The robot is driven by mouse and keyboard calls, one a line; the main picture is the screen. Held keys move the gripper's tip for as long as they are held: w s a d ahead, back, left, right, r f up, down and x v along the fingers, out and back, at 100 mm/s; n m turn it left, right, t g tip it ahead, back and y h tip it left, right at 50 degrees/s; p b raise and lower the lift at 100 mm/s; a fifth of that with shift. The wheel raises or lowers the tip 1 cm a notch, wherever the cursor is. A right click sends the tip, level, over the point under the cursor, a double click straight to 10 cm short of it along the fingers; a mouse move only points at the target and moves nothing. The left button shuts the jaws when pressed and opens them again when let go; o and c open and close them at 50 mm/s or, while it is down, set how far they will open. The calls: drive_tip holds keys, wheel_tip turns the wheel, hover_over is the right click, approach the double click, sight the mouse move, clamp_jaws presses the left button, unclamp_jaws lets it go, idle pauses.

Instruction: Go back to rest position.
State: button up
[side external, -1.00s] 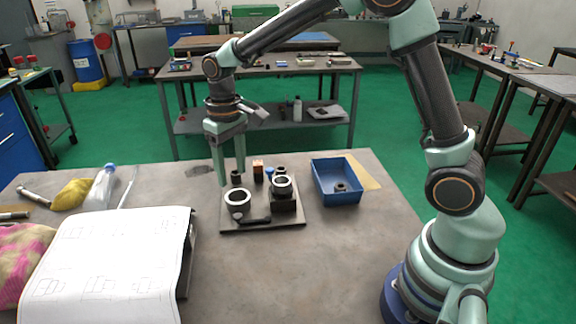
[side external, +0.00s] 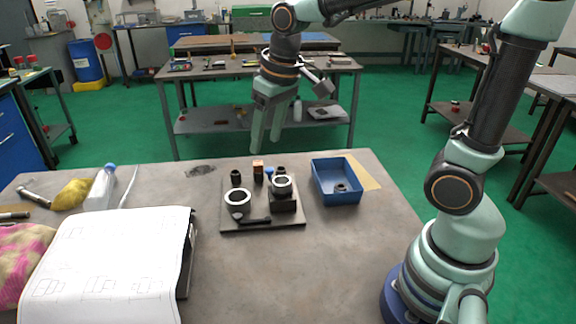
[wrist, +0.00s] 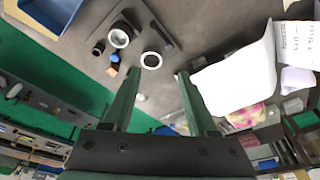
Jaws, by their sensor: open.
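My gripper (side external: 264,143) is open and empty in the side view, raised above and behind the chuck fixture. In the wrist view its two fingers (wrist: 158,75) stand apart with nothing between them. The fixture is a dark base plate (side external: 262,225) on the table. It carries a ring-shaped chuck (side external: 238,197) with a dark lever (side external: 256,220), and a block with a second ring (side external: 282,184) at the right. Both rings also show in the wrist view, one ring (wrist: 119,38) farther left than the other (wrist: 151,60). The gripper touches none of these.
A blue bin (side external: 338,198) holding a small dark part (side external: 341,187) stands right of the fixture. A small orange block (side external: 258,167) and dark cylinders stand behind it. A draped drawing sheet (side external: 105,265), a bottle (side external: 102,188) and a yellow cloth (side external: 72,194) lie at left.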

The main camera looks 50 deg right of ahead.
drive_tip(key=s+d+r+t, duration=0.1)
drive_tip(key=s+d+t, duration=0.1)
drive_tip(key=s, duration=0.5)
drive_tip(key=shift+s+t, duration=0.35)
drive_tip(key=shift+t, duration=0.05)
